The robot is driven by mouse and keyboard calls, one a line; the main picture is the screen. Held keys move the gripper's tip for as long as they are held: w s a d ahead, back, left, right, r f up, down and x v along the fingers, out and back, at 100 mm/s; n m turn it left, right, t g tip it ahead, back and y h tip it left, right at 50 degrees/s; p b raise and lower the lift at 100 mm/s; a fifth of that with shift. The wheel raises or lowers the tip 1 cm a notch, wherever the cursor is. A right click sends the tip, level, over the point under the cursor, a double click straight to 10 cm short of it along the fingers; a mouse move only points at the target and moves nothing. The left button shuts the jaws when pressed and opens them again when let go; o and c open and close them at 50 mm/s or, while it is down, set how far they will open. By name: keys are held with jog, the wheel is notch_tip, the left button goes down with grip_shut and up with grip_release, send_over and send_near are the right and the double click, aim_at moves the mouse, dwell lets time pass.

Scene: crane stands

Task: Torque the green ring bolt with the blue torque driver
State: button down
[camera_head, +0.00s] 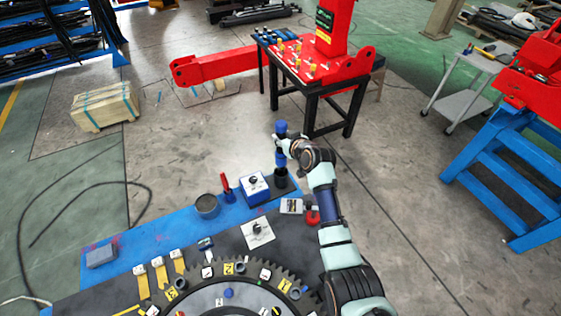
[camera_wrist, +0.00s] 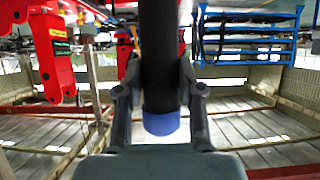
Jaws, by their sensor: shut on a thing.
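The blue torque driver (camera_head: 281,128) stands upright near the right end of the blue-edged workbench, with a blue top and a dark lower part. My gripper (camera_head: 284,146) is shut around its upper body. In the wrist view, the driver's black shaft with a blue end (camera_wrist: 160,122) runs between the two fingers of my gripper (camera_wrist: 160,95). I cannot tell whether the driver's lower end touches its dark holder. The toothed ring (camera_head: 190,292) lies at the front of the bench, with small bolts and yellow number tags around it. I cannot make out a green bolt.
A black tool table (camera_head: 318,82) stands behind.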

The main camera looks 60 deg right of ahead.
aim_at(281, 126)
jog(key=shift+r+p, duration=0.8)
jog(key=shift+r, duration=0.65)
